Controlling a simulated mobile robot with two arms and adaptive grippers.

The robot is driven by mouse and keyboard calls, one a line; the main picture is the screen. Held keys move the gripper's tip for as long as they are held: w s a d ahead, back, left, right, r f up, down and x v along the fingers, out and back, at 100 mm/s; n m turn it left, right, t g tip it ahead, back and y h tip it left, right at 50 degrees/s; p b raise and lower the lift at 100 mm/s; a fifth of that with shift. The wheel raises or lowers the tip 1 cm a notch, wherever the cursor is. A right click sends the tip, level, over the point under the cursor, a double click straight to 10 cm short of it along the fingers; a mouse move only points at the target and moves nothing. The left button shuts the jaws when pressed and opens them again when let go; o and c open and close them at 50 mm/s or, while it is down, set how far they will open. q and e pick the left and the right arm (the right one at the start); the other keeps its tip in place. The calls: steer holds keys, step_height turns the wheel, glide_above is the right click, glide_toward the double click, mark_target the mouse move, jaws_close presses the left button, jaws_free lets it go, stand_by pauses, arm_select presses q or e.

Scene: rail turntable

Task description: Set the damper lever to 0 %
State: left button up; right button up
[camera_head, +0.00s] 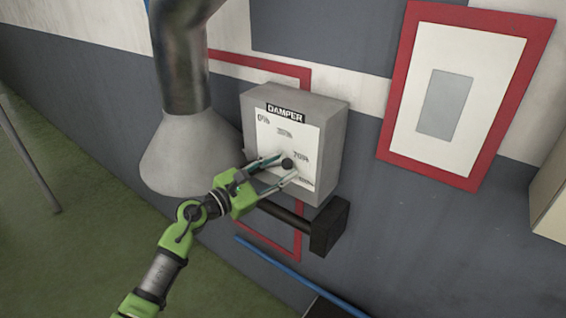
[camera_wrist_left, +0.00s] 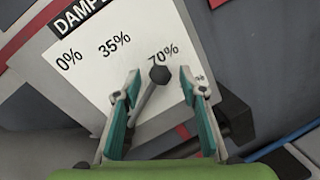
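The grey damper box (camera_head: 332,130) hangs on the wall with a white scale face marked 0%, 35%, 70% and a partly hidden fourth mark. The damper lever has a dark knob (camera_head: 287,164) just below the 70% mark. In the left wrist view the knob (camera_wrist_left: 159,76) sits at the 70% mark, and its grey rod runs down to the left. My left gripper (camera_head: 288,165) is open, its fingertips on either side of the knob. In the left wrist view the two fingers (camera_wrist_left: 160,72) show gaps to the knob. My right gripper is not in view.
A black bar with a block end (camera_head: 328,228) sticks out below the box. A grey duct with a flared cone (camera_head: 190,150) stands left of it. A red-framed panel (camera_head: 397,140) is on the wall at right. A blue rail (camera_head: 290,272) runs below.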

arm_select(q)
steer(key=shift+w+d, duration=0.4)
steer(key=shift+d, duration=0.1)
jaws_close()
steer(key=shift+a, duration=0.15)
